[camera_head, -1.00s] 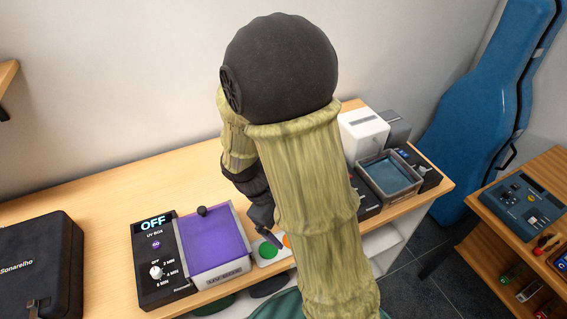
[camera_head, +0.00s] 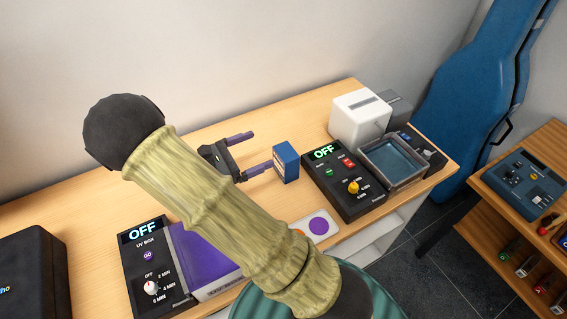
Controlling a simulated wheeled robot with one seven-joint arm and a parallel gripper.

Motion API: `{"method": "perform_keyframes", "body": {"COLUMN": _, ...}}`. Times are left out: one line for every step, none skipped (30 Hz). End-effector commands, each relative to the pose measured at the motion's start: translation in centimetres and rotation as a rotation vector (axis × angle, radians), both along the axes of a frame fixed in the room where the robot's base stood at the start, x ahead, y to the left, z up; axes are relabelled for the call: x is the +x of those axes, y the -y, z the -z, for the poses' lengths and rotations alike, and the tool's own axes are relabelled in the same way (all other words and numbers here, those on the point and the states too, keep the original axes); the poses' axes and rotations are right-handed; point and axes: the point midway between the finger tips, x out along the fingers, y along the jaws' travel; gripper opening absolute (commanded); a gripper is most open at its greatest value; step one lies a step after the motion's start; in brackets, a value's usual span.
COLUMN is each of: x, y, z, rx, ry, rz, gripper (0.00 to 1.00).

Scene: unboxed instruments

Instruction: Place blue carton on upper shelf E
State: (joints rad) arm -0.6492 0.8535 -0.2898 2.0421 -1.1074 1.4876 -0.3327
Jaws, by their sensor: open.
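A small blue carton (camera_head: 286,162) with a pale label on its side stands on the wooden bench, right of the middle. My gripper (camera_head: 254,151) is open, with its two purple-grey fingers pointing right. The nearer fingertip is close to the carton's left side; I cannot tell whether it touches. The farther finger is behind and left of the carton, and nothing is seen between the fingers. My arm crosses in front of the bench. No shelf marked E can be made out.
A black OFF control box (camera_head: 344,181) stands right of the carton, with a grey water tray (camera_head: 418,174) and white box (camera_head: 359,116) beyond. A purple UV box (camera_head: 196,252) and black case (camera_head: 33,272) are at left. A wooden shelf unit (camera_head: 508,216) stands far right.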

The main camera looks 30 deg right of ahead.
Motion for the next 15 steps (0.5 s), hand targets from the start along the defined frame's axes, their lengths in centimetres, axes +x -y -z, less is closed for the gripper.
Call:
{"method": "perform_keyframes", "body": {"x": 0.0, "y": -0.1, "z": 0.9, "rx": -0.004, "ry": -0.001, "rz": -0.003, "gripper": 0.94}}
{"method": "perform_keyframes", "body": {"x": 0.0, "y": 0.0, "z": 1.2, "rx": -0.003, "ry": -0.001, "rz": -0.002, "gripper": 0.94}}
{"method": "perform_keyframes", "body": {"x": 0.0, "y": -0.1, "z": 1.5, "rx": -0.003, "ry": -0.001, "rz": -0.002, "gripper": 0.94}}
{"method": "perform_keyframes", "body": {"x": 0.0, "y": -0.1, "z": 1.8, "rx": -0.003, "ry": -0.001, "rz": -0.002, "gripper": 0.94}}
{"method": "perform_keyframes", "body": {"x": 0.1, "y": -0.1, "z": 2.1, "rx": -0.004, "ry": -0.001, "rz": -0.003, "gripper": 0.94}}
{"method": "perform_keyframes", "body": {"x": 0.0, "y": -0.1, "z": 2.5, "rx": -0.003, "ry": -0.001, "rz": -0.002, "gripper": 0.94}}
{"method": "perform_keyframes", "body": {"x": 0.0, "y": 0.0, "z": 2.8, "rx": -0.003, "ry": -0.001, "rz": -0.002, "gripper": 0.94}}
{"method": "perform_keyframes", "body": {"x": 0.0, "y": -0.1, "z": 3.1, "rx": -0.003, "ry": -0.001, "rz": -0.003, "gripper": 0.94}}
{"method": "perform_keyframes", "body": {"x": 0.0, "y": -0.1, "z": 3.6, "rx": -0.003, "ry": -0.001, "rz": -0.003, "gripper": 0.94}}
{"method": "perform_keyframes", "body": {"x": 0.0, "y": -0.1, "z": 4.1, "rx": -0.002, "ry": -0.001, "rz": -0.003, "gripper": 0.94}}
{"method": "perform_keyframes", "body": {"x": 0.0, "y": -0.1, "z": 4.4, "rx": -0.002, "ry": -0.001, "rz": -0.003, "gripper": 0.94}}
{"method": "perform_keyframes", "body": {"x": 0.0, "y": -0.1, "z": 5.0, "rx": -0.002, "ry": -0.001, "rz": -0.003, "gripper": 0.94}}
{"method": "perform_keyframes", "body": {"x": 0.0, "y": -0.1, "z": 5.6, "rx": -0.002, "ry": -0.001, "rz": -0.003, "gripper": 0.94}}
{"method": "perform_keyframes", "body": {"x": 0.0, "y": -0.1, "z": 6.1, "rx": -0.002, "ry": -0.001, "rz": -0.003, "gripper": 0.94}}
{"method": "perform_keyframes", "body": {"x": 0.0, "y": -0.1, "z": 6.8, "rx": -0.002, "ry": -0.001, "rz": -0.003, "gripper": 0.94}}
